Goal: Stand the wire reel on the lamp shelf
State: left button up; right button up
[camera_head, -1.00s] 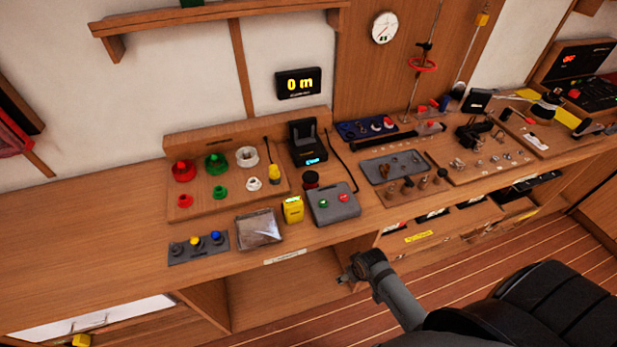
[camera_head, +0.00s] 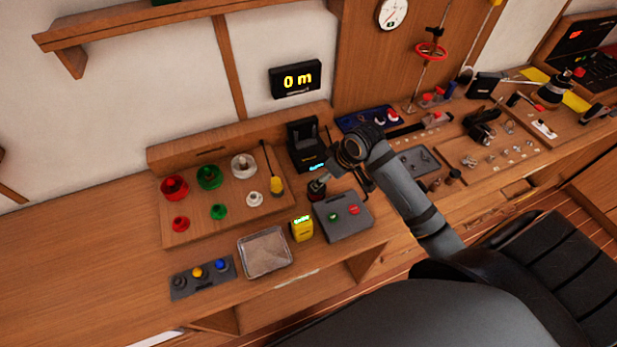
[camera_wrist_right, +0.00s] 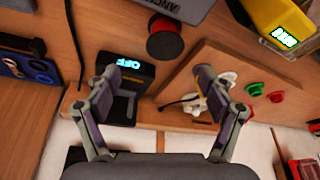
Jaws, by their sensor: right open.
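A small dark reel (camera_head: 317,190), which looks like the wire reel, stands on the bench behind the grey button box. In the right wrist view the reel (camera_wrist_right: 165,42) shows a dark red winding, beyond and between the fingertips and apart from them. My right gripper (camera_head: 330,170) is open and empty, just above and beside the reel. Its spread fingers also show in the right wrist view (camera_wrist_right: 157,75). A wooden board (camera_head: 190,236) with red, green and white fittings, apparently the lamp shelf, lies to the left. My left gripper is not in view.
A black device with a lit display (camera_head: 303,135) stands behind the reel. The bench's left part is clear.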

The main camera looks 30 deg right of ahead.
aim_at(314, 197)
jog(key=x, duration=0.2)
jog(key=p+x, duration=0.1)
jog(key=x, duration=0.1)
jog(key=p+x, duration=0.1)
jog(key=x, duration=0.1)
jog(key=shift+s+a+f, duration=0.1)
jog(key=shift+a+f, duration=0.25)
jog(key=shift+f, duration=0.1)
jog(key=x, duration=0.3)
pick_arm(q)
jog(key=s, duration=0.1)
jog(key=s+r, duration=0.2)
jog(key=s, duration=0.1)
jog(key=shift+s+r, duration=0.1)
pick_arm(e)
jog(key=c, duration=1.4)
